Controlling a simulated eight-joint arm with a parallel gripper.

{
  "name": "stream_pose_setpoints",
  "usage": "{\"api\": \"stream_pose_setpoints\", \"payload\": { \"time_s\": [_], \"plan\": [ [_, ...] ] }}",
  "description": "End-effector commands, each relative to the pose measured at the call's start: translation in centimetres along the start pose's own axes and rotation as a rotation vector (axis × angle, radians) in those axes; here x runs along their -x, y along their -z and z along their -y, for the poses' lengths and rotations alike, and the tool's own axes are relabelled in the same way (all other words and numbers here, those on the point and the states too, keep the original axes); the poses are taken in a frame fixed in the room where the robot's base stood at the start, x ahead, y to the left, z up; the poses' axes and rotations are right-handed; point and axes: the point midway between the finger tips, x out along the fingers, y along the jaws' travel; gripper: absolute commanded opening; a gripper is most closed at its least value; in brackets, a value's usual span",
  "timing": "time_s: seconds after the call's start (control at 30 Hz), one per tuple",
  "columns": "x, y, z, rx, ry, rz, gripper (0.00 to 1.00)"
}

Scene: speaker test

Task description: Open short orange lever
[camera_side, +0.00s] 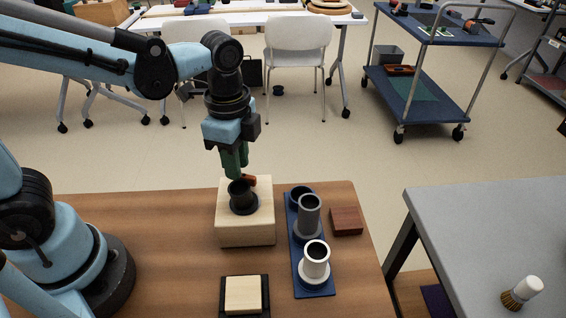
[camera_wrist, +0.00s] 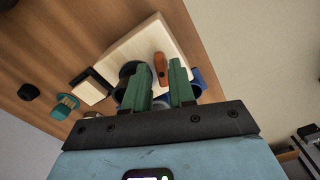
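The short orange lever (camera_side: 249,181) sits on top of a pale wooden block (camera_side: 246,233), behind a black cup-like part (camera_side: 242,198). My gripper (camera_side: 238,176), with green fingers, points down just above the block, close to the lever and the black part. In the wrist view the lever (camera_wrist: 160,66) shows in the gap between the two fingertips (camera_wrist: 160,70). The fingers are apart, and I cannot tell whether either touches the lever. The left finger partly hides the black part (camera_wrist: 127,72). The fingers and black part partly hide the lever in the side view.
A blue tray (camera_side: 319,291) to the right of the block holds upright dark, grey and white cylinders. A reddish-brown block (camera_side: 346,221) lies beyond it. A black tray with a pale square block (camera_side: 244,295) is in front. The wooden table (camera_side: 170,235) is bare left of the block.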

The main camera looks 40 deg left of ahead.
Motion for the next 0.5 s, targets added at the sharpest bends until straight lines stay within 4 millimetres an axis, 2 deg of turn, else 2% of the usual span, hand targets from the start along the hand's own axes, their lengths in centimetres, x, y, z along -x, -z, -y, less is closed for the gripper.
{"api": "stream_pose_setpoints", "payload": {
  "time_s": [0.2, 0.5],
  "plan": [
    [-1.6, 0.0, 0.0, 0.0, 0.0, 0.0, 0.24],
    [-2.0, 0.0, 0.0, 0.0, 0.0, 0.0, 0.24]
  ]
}}
